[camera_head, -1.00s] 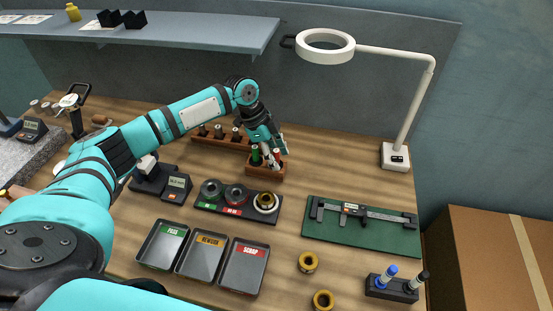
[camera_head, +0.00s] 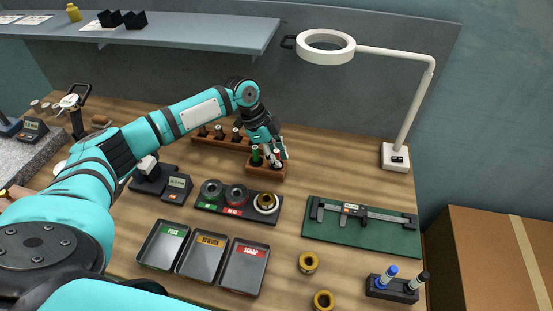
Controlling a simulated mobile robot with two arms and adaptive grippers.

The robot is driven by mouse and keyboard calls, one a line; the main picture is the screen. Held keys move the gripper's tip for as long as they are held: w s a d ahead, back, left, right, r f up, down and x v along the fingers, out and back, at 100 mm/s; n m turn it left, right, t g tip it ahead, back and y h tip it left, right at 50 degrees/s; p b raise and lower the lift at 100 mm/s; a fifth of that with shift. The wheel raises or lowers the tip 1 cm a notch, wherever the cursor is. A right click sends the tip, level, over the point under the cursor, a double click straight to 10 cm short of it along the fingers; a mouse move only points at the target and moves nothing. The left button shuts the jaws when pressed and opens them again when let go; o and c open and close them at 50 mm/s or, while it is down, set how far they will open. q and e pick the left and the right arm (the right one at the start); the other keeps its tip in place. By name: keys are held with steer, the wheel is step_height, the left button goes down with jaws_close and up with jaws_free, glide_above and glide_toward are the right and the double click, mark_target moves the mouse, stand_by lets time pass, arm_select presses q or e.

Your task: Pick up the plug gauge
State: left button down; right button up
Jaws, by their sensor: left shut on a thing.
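A small wooden block (camera_head: 268,173) stands on the bench behind the ring tray. A green upright piece (camera_head: 256,155) stands in its left side. My left gripper (camera_head: 277,158) points down at the right side of the block and is shut on the plug gauge. The fingers hide nearly all of the gauge, and I cannot tell how far it sits in the block. My right gripper is not in view.
A wooden rack (camera_head: 222,142) with several dark-topped pieces stands just behind the block. A tray of rings (camera_head: 239,208) lies in front of it. A caliper on a green mat (camera_head: 380,240) lies to the right. A magnifier lamp (camera_head: 395,157) stands at the back right.

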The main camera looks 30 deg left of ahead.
mark_target(278, 151)
arm_select(q)
steer(key=shift+r, duration=0.45)
step_height(278, 151, up, 2)
steer(key=shift+w+r+b, duration=0.1)
steer(key=shift+b, duration=0.65)
steer(key=s+d+r+b, duration=0.2)
steer(key=s+d+b, duration=0.15)
steer(key=s, duration=1.15)
steer(key=r+p, duration=0.1)
steer(key=p, duration=0.1)
steer(key=r+p, duration=0.3)
steer(key=p, duration=0.1)
steer(key=shift+s+d+r, duration=0.2)
steer(key=shift+s+d, duration=0.05)
steer(key=shift+s, duration=0.05)
